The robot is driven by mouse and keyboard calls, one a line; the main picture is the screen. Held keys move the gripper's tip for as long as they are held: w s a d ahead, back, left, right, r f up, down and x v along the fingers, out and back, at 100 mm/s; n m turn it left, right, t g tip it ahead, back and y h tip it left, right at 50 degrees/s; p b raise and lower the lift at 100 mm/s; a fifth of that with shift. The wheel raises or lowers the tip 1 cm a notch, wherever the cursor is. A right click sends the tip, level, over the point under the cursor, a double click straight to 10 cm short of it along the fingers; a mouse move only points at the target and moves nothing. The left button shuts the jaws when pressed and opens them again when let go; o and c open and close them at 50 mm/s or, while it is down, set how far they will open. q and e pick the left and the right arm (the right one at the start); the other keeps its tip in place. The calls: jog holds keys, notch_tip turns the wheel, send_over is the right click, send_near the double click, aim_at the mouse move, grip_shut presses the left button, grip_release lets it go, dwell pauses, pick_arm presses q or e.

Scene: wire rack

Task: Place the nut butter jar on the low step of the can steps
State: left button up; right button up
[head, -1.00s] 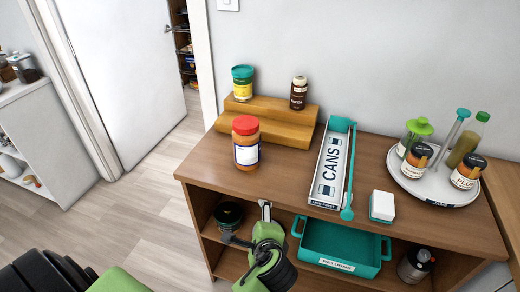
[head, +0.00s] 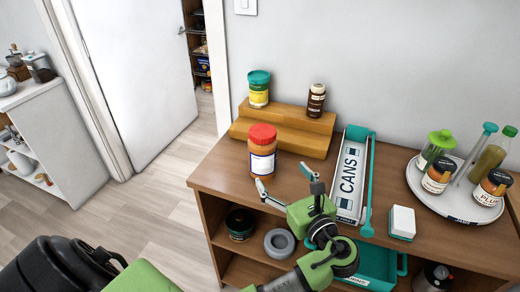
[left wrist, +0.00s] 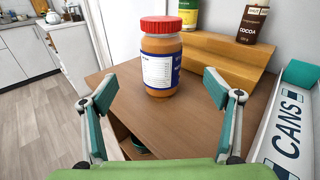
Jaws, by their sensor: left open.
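The nut butter jar (head: 262,152), with a red lid and a white and blue label, stands upright on the wooden top in front of the wooden can steps (head: 283,132). It also shows in the left wrist view (left wrist: 161,58), ahead of and between my fingers. The steps carry a teal-lidded yellow container (head: 259,88) and a brown cocoa bottle (head: 316,99); the low front step is bare. My left gripper (head: 282,178) is open and empty, close in front of the jar, apart from it. My right gripper is not in view.
A white tray marked CANS (head: 347,190) with a teal edge lies right of the steps. A round tray (head: 471,209) of jars and bottles and a small white-topped box (head: 402,223) stand farther right. A teal bin is on the shelf below.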

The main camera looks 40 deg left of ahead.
aim_at(269, 151)
pick_arm(q)
jog(key=shift+m, duration=0.4)
jog(key=w+a, duration=0.1)
jog(key=a, duration=0.1)
jog(key=w+a+r+p, duration=0.1)
jog(key=w+a, duration=0.2)
jog(key=a, duration=0.1)
jog(key=shift+w+a+r+p, duration=0.3)
jog(key=shift+w+a+r, duration=0.1)
jog(key=shift+w+a, duration=0.15)
jog(key=shift+a, duration=0.1)
jog(key=p+x, duration=0.2)
jog(key=x, duration=0.2)
jog(key=shift+w+a+r, duration=0.1)
jog(key=shift+w+a, duration=0.05)
jog(key=shift+a, duration=0.25)
jog(key=shift+w+a, duration=0.15)
jog(key=shift+a, duration=0.1)
jog(key=shift+d, duration=0.1)
jog(key=c, duration=2.2)
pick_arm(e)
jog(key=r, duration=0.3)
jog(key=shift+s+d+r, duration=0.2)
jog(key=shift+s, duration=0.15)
